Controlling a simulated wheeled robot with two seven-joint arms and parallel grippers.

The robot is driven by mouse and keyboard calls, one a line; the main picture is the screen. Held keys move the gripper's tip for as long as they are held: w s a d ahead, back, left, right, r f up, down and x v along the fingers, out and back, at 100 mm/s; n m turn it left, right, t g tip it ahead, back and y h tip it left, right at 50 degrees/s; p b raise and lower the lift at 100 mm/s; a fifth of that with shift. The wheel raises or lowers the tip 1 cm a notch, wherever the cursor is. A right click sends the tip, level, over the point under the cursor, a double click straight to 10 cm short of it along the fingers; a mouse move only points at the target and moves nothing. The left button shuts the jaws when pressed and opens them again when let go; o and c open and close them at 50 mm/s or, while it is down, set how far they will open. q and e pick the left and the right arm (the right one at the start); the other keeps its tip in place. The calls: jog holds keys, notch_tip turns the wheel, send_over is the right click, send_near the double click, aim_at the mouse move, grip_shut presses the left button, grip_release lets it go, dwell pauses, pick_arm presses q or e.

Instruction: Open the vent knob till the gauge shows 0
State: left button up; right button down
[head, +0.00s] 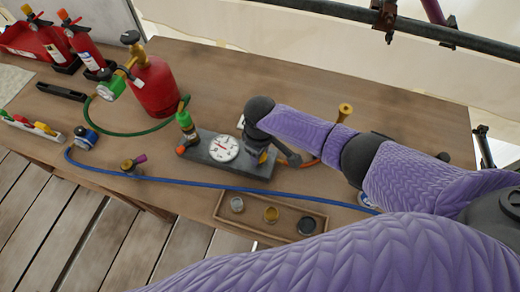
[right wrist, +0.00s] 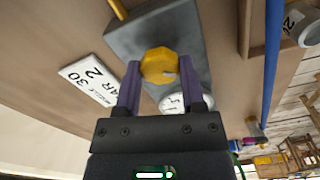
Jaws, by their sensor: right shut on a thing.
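The yellow vent knob (right wrist: 158,64) sits on a dark grey block (head: 207,167), between the purple fingers of my right gripper (right wrist: 132,84) in the right wrist view. The right gripper is shut on the knob and reaches down to the block's right end in the head view (head: 266,150). The round white gauge (head: 224,148) is on the block, left of the knob; it also shows in the right wrist view (right wrist: 170,103), partly hidden by a finger. Its reading is too small to tell. My left gripper is not in view.
A red cylinder (head: 156,88) with a green hose stands behind the block. A blue hose (head: 215,184) runs in front. A wooden tray (head: 230,215) with small cups lies at the front edge. A white card (right wrist: 94,78) with printed digits lies beside the block.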

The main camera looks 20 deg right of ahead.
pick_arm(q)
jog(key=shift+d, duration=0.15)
pick_arm(e)
jog(key=shift+n, duration=0.3)
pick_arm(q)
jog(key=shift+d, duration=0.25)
pick_arm(e)
jog(key=shift+c, duration=1)
grip_release()
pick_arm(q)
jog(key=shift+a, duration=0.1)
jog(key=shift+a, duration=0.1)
pick_arm(e)
notch_tip(320, 180, up, 9)
jog(key=p, duration=0.4)
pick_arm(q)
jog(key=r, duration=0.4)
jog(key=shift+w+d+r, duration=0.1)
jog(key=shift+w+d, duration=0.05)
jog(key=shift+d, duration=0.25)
pick_arm(e)
jog(key=shift+r, duration=0.45)
